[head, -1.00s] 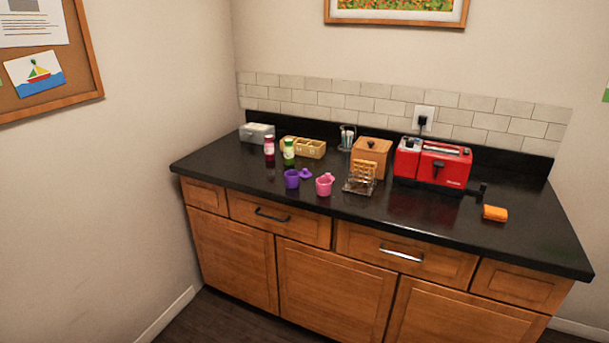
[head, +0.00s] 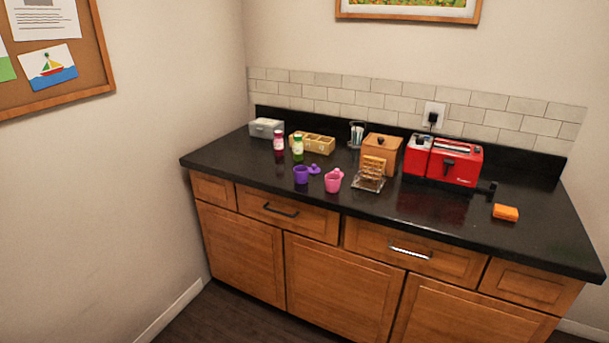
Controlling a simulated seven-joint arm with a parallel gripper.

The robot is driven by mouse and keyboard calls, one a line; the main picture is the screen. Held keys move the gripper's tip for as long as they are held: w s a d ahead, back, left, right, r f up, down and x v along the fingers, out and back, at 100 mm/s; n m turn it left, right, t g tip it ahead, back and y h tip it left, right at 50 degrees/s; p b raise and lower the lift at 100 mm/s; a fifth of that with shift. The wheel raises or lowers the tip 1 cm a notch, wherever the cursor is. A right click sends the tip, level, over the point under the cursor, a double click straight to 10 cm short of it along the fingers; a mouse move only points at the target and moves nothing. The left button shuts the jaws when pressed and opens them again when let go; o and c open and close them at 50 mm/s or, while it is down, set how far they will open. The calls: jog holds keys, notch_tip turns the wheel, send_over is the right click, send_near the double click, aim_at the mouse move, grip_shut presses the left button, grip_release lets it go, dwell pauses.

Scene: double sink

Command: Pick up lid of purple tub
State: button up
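The purple tub (head: 301,175) stands upright on the black counter, left of the middle of the head view. A small purple lid (head: 315,169) with a knob on top lies on the counter just behind and to the right of the tub, off it. A pink tub (head: 333,181) stands to the right of the purple one, close to the lid. My gripper is not in view, so its state does not show.
Two bottles (head: 297,148), a wooden divided box (head: 312,142) and a grey box (head: 266,128) stand behind. A toast rack (head: 370,175), wooden canister (head: 381,152) and red toaster (head: 455,162) are to the right. The front counter strip (head: 270,178) is mostly clear.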

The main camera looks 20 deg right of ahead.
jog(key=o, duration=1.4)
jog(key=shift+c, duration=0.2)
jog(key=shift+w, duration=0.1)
